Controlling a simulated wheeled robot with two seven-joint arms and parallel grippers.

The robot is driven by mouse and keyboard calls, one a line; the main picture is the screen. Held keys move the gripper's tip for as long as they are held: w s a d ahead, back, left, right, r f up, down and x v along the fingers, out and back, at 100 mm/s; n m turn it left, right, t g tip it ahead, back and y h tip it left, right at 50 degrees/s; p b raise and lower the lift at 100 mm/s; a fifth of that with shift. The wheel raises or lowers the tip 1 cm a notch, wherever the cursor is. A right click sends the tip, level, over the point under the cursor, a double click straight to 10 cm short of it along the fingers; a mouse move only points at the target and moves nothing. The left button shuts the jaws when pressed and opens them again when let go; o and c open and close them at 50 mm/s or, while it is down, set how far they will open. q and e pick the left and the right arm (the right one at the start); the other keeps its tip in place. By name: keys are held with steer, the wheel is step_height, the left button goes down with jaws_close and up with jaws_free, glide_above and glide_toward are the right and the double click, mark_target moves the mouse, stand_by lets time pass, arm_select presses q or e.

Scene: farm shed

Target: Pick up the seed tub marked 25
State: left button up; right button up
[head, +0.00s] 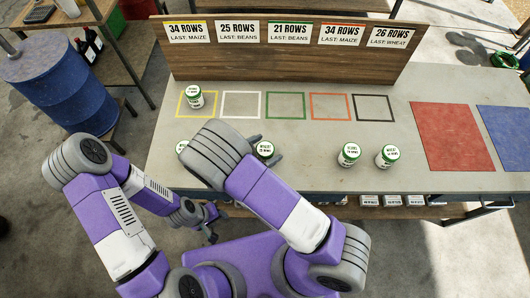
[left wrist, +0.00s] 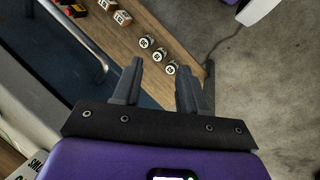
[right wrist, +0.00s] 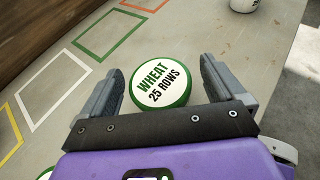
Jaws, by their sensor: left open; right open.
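The seed tub marked 25 (right wrist: 160,84) has a white lid with a green rim reading "WHEAT 25 ROWS". In the right wrist view it lies between the two fingers of my open right gripper (right wrist: 161,66), with no clear contact on either side. In the head view this tub (head: 265,150) is partly hidden by the right gripper, on the table's front part. My left gripper (head: 211,226) is open and empty, low beside the table's front edge. It also shows in the left wrist view (left wrist: 155,83).
Another tub (head: 195,100) stands in the yellow square; one (head: 182,147) is beside my right arm. Two tubs (head: 349,156) (head: 387,157) stand to the right. A sign board (head: 290,60) rises behind. Tubs (left wrist: 158,54) sit on the lower shelf.

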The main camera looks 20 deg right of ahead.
steer(key=shift+x, duration=0.95)
steer(key=shift+c, duration=0.2)
